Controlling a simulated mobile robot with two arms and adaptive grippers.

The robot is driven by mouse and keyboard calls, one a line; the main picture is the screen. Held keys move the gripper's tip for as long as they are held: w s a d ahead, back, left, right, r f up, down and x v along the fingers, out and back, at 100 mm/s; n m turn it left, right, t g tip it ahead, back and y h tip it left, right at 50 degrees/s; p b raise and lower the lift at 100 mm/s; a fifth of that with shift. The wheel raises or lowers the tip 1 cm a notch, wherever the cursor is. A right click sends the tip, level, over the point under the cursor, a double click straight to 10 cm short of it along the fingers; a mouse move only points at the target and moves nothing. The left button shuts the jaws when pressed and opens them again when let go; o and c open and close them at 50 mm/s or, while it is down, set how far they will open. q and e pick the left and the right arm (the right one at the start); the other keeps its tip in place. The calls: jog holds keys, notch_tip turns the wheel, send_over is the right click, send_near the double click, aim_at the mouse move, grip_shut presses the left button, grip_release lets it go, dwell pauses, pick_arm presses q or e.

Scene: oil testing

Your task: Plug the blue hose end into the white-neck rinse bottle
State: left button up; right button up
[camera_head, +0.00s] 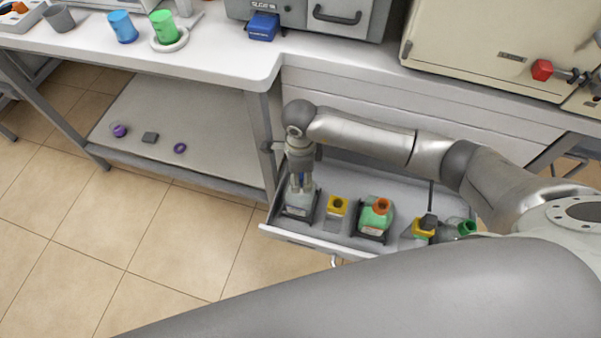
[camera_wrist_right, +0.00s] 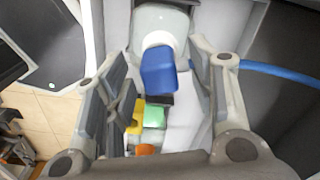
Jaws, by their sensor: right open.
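The white-neck rinse bottle (camera_head: 299,201) stands in the left end of the open drawer. In the right wrist view its pale body and white neck (camera_wrist_right: 161,40) show at the top. The blue hose end (camera_wrist_right: 158,72) is at the white neck and covers part of it; how deep it sits cannot be told. The blue hose (camera_wrist_right: 275,70) runs off to the right, passing behind a finger. My right gripper (camera_head: 301,182) is open over the bottle, with its fingers on either side of the blue end, apparently apart from it. My left gripper is not in view.
The open drawer (camera_head: 290,238) also holds a yellow-topped bottle (camera_head: 337,206), a green bottle with an orange neck (camera_head: 376,214) and more bottles to the right. The white worktop (camera_head: 220,62) lies above and behind. A lower shelf (camera_head: 215,140) is at the left.

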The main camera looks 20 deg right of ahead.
jog(key=shift+r, duration=4.05)
